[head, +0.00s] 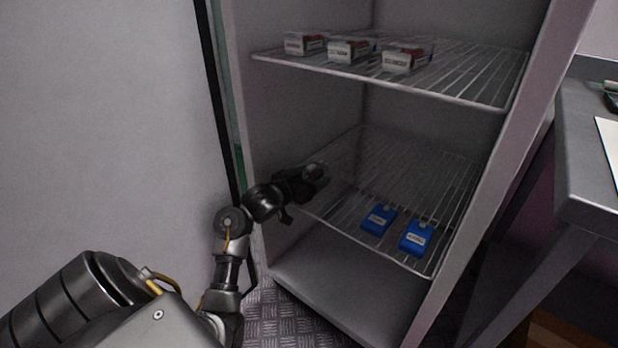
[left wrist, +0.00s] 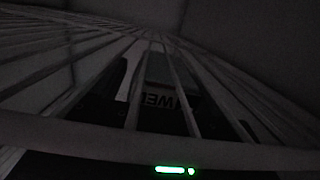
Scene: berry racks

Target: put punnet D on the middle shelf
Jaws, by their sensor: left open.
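My left gripper (head: 319,178) is open at the front left of the lower wire shelf (head: 345,213) in the head view. I see nothing held between its fingers there. No box can be identified as punnet D, as the labels are too small to read. In the dark left wrist view, wire bars (left wrist: 60,128) cross in front of a dark shape with a pale patch and partly hidden lettering (left wrist: 158,99). My right gripper is out of view.
Two blue labelled packs, left (head: 378,219) and right (head: 416,239), lie at the right front of the lower shelf. Its left and back are bare. The cabinet side wall (head: 470,200) bounds it on the right. A grey table (head: 590,150) stands farther right.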

